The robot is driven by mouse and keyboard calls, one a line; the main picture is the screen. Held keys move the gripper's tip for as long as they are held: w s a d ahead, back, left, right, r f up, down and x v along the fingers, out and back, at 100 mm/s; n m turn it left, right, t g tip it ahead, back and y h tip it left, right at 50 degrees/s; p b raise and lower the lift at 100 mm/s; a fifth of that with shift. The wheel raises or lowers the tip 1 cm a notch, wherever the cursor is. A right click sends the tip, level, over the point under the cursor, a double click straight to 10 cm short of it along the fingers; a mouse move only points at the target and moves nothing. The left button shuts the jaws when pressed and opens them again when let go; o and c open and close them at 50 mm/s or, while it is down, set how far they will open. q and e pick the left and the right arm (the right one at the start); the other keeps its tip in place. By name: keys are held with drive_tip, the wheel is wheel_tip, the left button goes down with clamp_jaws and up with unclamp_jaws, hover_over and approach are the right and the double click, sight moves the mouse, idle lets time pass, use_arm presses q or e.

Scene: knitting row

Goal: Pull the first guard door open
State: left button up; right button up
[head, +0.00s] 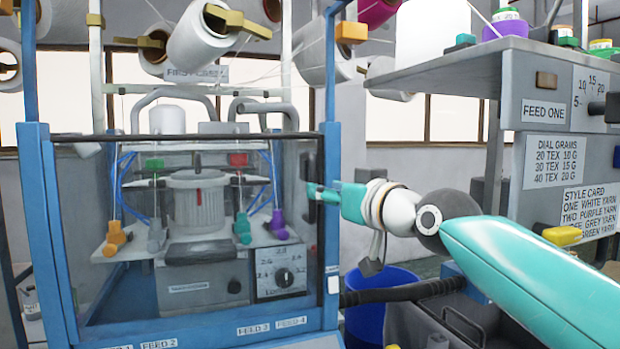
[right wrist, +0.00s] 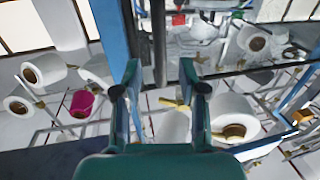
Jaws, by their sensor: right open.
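The first guard door (head: 321,255) is a clear panel with a dark frame. It stands in the blue machine frame (head: 40,200) in the head view and looks shut. A small dark part, perhaps its handle, shows near its upper right edge (head: 305,165). My right gripper (head: 318,192) is at the door's right edge; I cannot tell whether it touches. In the right wrist view its two fingers (right wrist: 160,88) are apart with nothing clearly held between them. A dark upright edge runs just beyond the fingertips. My left gripper is not in view.
Behind the panel are a grey knitting head (head: 195,205), coloured yarn feeders and a dial (head: 283,278). White cones (head: 203,32) hang above. A grey shelf unit (head: 560,110) stands at the right. A blue bin (head: 383,295) is below my right arm.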

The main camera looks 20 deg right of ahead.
sight(311, 213)
drive_tip(key=shift+p+x, duration=0.8)
drive_tip(key=shift+x, duration=1.95)
clamp_jaws()
drive_tip(key=shift+a, duration=0.15)
